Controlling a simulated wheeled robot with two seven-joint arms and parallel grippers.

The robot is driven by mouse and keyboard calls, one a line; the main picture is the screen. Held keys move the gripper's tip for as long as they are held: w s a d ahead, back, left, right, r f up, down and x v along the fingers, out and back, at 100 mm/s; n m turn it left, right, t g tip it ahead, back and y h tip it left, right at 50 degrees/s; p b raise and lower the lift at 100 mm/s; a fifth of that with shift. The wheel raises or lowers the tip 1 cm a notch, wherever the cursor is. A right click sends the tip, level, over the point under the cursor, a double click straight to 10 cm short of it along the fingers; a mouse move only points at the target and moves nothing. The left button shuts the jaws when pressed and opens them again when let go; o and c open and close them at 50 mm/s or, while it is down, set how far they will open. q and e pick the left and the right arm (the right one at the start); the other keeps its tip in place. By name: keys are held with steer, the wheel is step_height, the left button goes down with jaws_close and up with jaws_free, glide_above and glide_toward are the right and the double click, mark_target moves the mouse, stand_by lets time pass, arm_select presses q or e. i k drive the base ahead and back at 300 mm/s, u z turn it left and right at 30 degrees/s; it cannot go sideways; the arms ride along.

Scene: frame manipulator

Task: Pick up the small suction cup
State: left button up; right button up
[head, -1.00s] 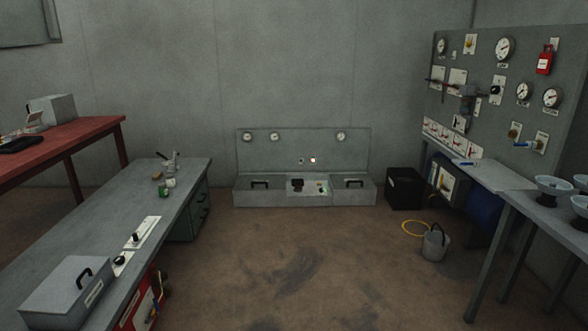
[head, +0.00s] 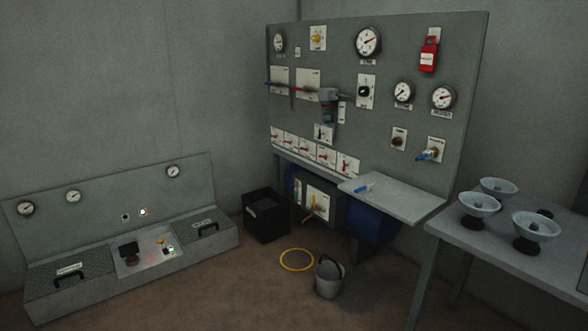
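Several cup-shaped objects stand on a grey table (head: 500,262) at the right. One pale wide cup (head: 498,188) is at the back, one (head: 480,204) at the left, and one (head: 536,226) at the front right. The left and front cups show dark bases. A small dark object (head: 545,213) sits behind the front cup, partly hidden by it. I cannot tell for sure which of these is the small suction cup. Neither of my grippers is in view.
A tall grey gauge panel (head: 385,60) stands behind a small shelf (head: 400,203). A bucket (head: 329,276), a yellow ring (head: 297,260) and a black box (head: 266,216) are on the floor. A low grey console (head: 75,240) is at the left. Brown floor between is open.

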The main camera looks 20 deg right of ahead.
mark_target(534, 227)
steer(key=z, duration=1.05)
steer(key=i, duration=1.9)
steer(key=z, duration=0.8)
